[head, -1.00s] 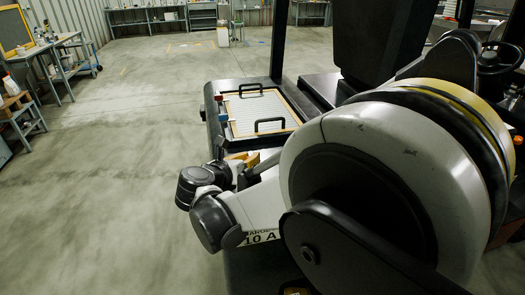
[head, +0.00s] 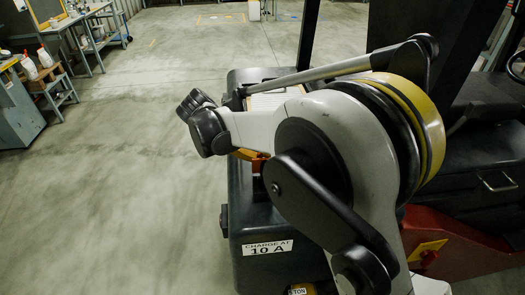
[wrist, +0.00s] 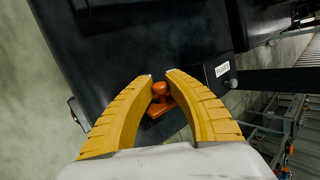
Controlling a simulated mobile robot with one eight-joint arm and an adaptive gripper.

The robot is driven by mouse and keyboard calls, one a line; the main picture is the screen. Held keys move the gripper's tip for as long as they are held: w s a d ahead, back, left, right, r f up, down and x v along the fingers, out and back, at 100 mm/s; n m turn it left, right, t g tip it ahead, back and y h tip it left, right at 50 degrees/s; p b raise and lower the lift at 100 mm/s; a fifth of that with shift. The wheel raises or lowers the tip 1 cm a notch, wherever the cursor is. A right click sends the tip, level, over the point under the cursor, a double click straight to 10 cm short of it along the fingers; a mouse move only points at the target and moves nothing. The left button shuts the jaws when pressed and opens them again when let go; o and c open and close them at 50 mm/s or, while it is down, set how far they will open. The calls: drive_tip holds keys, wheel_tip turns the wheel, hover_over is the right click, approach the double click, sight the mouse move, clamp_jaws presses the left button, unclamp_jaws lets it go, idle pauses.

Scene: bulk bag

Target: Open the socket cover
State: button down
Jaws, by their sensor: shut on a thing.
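An orange knob on a small flat orange base (wrist: 159,91), seemingly the socket cover, sits against the black body in the wrist view. My gripper (wrist: 159,76) has its two curved yellow fingers closed around the knob, one on each side. In the head view a yellow finger of my gripper (head: 243,154) shows beside a bit of orange, at the black machine body. My arm hides most of that spot. Any socket under the orange base is hidden, and I cannot tell whether the cover has turned.
The black machine body (head: 239,215) carries a white label reading CHARGE AT 10 A (head: 269,247). A small white label (wrist: 222,70) shows on it in the wrist view. A bench with bottles (head: 48,78) stands far left. The floor (head: 120,190) on the left is clear.

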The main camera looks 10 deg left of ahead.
drive_tip(key=shift+w+a+f+n+g+p, duration=0.15)
drive_tip(key=shift+w+n+g+p, duration=0.25)
drive_tip(key=shift+g, duration=0.5)
drive_tip(key=shift+w, duration=0.15)
drive_tip(key=c, duration=1.3)
unclamp_jaws()
drive_tip(key=shift+c, duration=0.2)
drive_tip(key=v, duration=1.2)
drive_tip(key=shift+a, duration=0.25)
